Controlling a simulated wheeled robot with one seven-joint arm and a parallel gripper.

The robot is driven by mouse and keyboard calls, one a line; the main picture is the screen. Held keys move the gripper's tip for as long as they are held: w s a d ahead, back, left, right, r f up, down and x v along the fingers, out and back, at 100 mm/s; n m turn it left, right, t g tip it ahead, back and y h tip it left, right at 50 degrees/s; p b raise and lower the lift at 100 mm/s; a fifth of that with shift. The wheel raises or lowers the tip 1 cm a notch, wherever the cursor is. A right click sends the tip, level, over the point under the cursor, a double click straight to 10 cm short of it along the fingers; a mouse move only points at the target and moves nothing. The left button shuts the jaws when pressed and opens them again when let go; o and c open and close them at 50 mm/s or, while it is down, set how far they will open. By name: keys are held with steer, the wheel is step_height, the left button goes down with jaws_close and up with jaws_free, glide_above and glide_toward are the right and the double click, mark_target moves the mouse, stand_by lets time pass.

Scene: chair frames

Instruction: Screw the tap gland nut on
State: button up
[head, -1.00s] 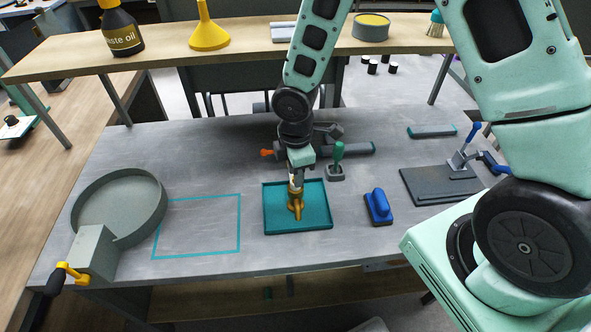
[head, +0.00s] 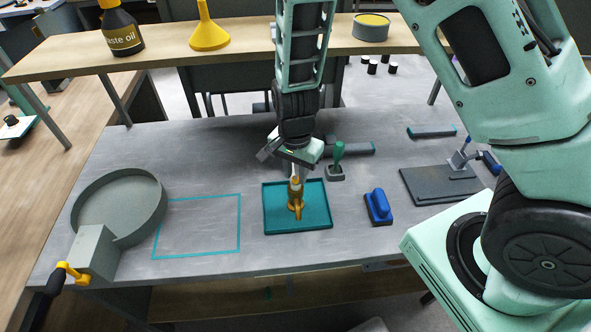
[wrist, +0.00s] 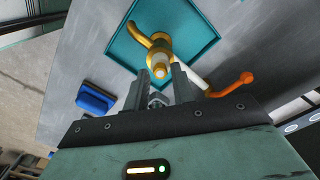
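A gold tap (head: 297,207) stands upright in the teal tray (head: 322,224) on the bench, its spout toward the front. In the wrist view, the tap (wrist: 157,42) has a gold nut (wrist: 160,61) around its top, with a pale spindle end (wrist: 160,73) in the middle. I cannot tell how far the nut is down on its thread. My gripper (wrist: 157,78) is above the tap, pointing down, its two grey fingers apart on either side of the spindle end with gaps. It also shows in the head view (head: 295,172), where its fingers are small and partly hidden.
A blue brush (head: 378,206), a green-handled tool (head: 337,160) and a dark plate (head: 425,186) are to the right. A round grey pan (head: 78,218) is left. The teal outlined square (head: 200,228) is empty.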

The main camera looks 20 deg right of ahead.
steer(key=shift+o, duration=1)
steer(key=shift+d, duration=0.1)
